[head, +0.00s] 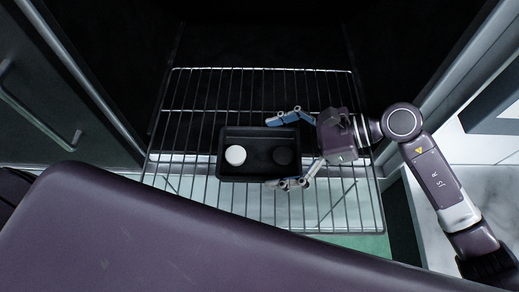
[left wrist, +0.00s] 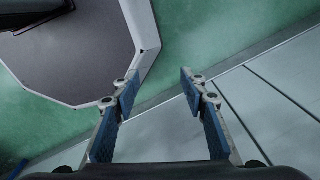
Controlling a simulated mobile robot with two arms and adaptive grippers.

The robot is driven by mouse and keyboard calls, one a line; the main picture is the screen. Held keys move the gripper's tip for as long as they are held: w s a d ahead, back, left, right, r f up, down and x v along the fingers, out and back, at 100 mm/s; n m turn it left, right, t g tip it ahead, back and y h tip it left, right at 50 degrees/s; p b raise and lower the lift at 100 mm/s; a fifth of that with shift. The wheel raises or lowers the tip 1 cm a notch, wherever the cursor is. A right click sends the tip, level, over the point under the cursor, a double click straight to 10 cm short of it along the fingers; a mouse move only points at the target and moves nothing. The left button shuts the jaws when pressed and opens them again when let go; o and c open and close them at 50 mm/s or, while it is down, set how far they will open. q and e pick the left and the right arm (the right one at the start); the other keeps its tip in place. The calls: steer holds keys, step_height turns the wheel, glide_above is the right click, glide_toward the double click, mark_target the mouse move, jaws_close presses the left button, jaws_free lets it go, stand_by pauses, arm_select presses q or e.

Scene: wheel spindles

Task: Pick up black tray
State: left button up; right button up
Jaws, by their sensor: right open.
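The black tray (head: 260,174) lies on a wire rack in the head view. It holds a white round piece (head: 235,155) on its left and a dark round piece (head: 283,156) on its right. My right gripper (head: 286,150) reaches in from the right. Its fingers are open, one by the tray's far edge and one by its near edge, at the right end. I cannot tell whether they touch it. My left gripper (left wrist: 159,92) is open and empty in the left wrist view, above the floor and away from the tray.
The wire rack (head: 190,88) extends around the tray, with free room to its left and behind. A door or panel with a handle (head: 75,140) stands at the left. A pale wall edge (head: 470,75) is at the right. Green floor (left wrist: 200,35) shows in the left wrist view.

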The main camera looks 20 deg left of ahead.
mark_target(259, 156)
steer(key=shift+p+x, duration=0.45)
steer(key=shift+x, duration=0.65)
steer(key=shift+a+f, duration=0.15)
steer(key=shift+a, duration=0.15)
arm_select(q)
steer(key=shift+w+r, duration=0.9)
steer(key=shift+r, duration=0.05)
arm_select(e)
steer(key=shift+c, duration=0.4)
steer(key=c, duration=1)
arm_select(q)
steer(key=shift+s, duration=0.35)
